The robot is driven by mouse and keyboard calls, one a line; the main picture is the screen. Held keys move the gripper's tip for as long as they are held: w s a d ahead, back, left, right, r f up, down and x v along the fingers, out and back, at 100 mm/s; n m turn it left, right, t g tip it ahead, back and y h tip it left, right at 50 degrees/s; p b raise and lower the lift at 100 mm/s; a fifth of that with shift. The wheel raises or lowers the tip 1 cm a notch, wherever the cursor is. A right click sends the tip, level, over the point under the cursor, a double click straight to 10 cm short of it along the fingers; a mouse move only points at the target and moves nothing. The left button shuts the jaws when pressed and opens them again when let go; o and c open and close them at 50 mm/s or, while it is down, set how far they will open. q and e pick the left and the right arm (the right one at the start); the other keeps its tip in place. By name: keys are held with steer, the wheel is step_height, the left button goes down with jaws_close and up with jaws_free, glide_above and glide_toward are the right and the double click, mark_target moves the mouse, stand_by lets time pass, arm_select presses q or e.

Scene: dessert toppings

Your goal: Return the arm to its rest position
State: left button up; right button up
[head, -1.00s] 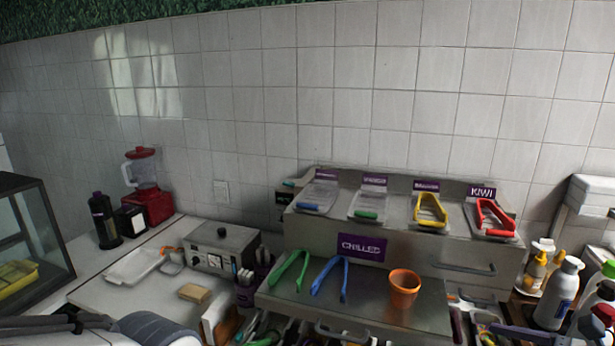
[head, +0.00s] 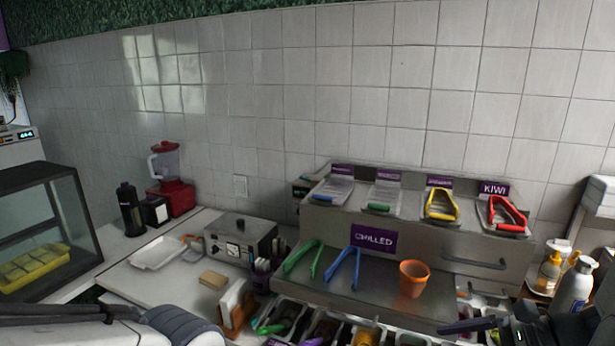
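Links of my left arm cross the bottom left corner in the head view; its gripper is not in view. A dark part at the bottom right (head: 478,325) looks like my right gripper, low in front of the counter's right end. Its fingers are too dark and cut off to tell open from shut. I see nothing held in it. Green tongs (head: 303,259) and blue tongs (head: 343,269) lie on the steel top beside an orange cup (head: 414,279), which stands upright. Yellow tongs (head: 441,205) and red tongs (head: 507,214) rest on the raised topping bins.
Several topping bins (head: 326,329) line the front edge below the steel top. Bottles (head: 572,287) stand at the right. A toaster-like steel box (head: 240,238), a white tray (head: 158,252), a red blender (head: 172,182) and a glass case (head: 45,225) are at the left.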

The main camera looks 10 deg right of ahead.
steer(key=s+a+f+n+g+h+b, duration=0.1)
steer(key=s+a+n+g+h, duration=0.1)
steer(key=a+n, duration=0.7)
steer(key=s+a+f+n+g+h+b, duration=0.1)
steer(key=s+a+n+g+h, duration=0.1)
steer(key=s+a+n, duration=0.3)
steer(key=s+a+f+n+g+h+b, duration=0.1)
steer(key=s+a+n+g+h, duration=0.1)
steer(key=a+n, duration=1.1)
steer(key=s+n+h, duration=0.1)
steer(key=n+h, duration=0.1)
steer(key=n, duration=0.1)
steer(key=shift+s+n+g, duration=0.2)
steer(key=shift+n+g, duration=0.1)
steer(key=shift+n, duration=0.1)
steer(key=shift+f, duration=0.1)
